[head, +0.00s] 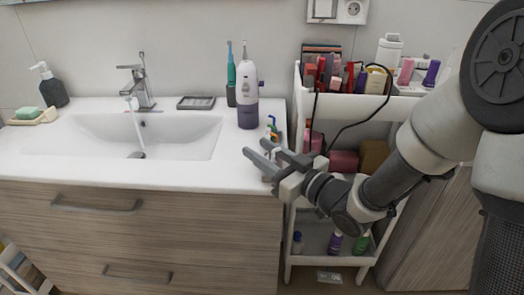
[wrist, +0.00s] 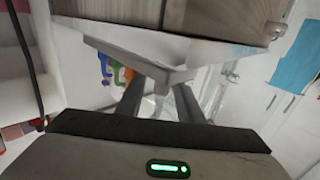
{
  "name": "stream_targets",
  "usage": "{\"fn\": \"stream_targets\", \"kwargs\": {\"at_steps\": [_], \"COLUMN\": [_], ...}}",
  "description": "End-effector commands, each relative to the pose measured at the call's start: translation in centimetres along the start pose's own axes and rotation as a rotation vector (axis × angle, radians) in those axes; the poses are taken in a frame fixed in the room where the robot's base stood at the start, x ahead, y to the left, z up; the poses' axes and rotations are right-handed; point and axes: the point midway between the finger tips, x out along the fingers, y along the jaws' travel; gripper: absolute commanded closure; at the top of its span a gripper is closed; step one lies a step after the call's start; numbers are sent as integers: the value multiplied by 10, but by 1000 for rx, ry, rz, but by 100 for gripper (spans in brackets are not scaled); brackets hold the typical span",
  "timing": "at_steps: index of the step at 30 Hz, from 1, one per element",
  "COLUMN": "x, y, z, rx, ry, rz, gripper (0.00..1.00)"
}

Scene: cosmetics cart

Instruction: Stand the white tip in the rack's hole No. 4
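Small coloured tips, blue, green and orange, stand at the right end of the washbasin counter in the head view (head: 271,128). They also show in the wrist view, which looks upside down, as a coloured cluster (wrist: 113,70). I cannot make out the rack's holes or their numbers. I cannot pick out the white tip with certainty; it may be hidden by my gripper or lost against the white counter. My gripper (head: 256,147) is over the counter's front right edge, just in front of the coloured tips. Its two fingers are apart, and I see nothing clearly held between them.
A white and purple bottle-shaped device (head: 247,96) and a teal toothbrush (head: 231,80) stand behind the tips. The basin (head: 180,135) with its faucet (head: 138,84) lies left. A white cart (head: 290,215) full of cosmetics stands close on the right. Wooden drawers (head: 140,225) are below the counter.

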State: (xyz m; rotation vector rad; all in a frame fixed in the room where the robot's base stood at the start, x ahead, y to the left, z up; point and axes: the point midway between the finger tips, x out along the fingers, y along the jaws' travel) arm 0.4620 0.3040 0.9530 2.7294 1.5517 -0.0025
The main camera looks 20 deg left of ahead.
Motion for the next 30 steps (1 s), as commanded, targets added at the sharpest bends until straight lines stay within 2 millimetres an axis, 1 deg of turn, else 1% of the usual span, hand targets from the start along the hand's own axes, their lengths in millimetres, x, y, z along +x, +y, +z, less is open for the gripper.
{"fn": "stream_targets", "kwargs": {"at_steps": [5,8,11,16,17,21,26,30], "x": [-1,-9,-24,-64,-68,-90,-97,-106], "y": [0,1,2,2,1,0,3,3], "z": [0,0,-1,-2,-8,-9,-9,-8], "rx": [0,0,1,2,6,9,6,7], "ry": [-1,-2,-3,-2,-5,-4,-5,-6], "rz": [1,2,4,7,3,4,-1,-1], "gripper": [66,66,66,66,66,66,66,66]}}
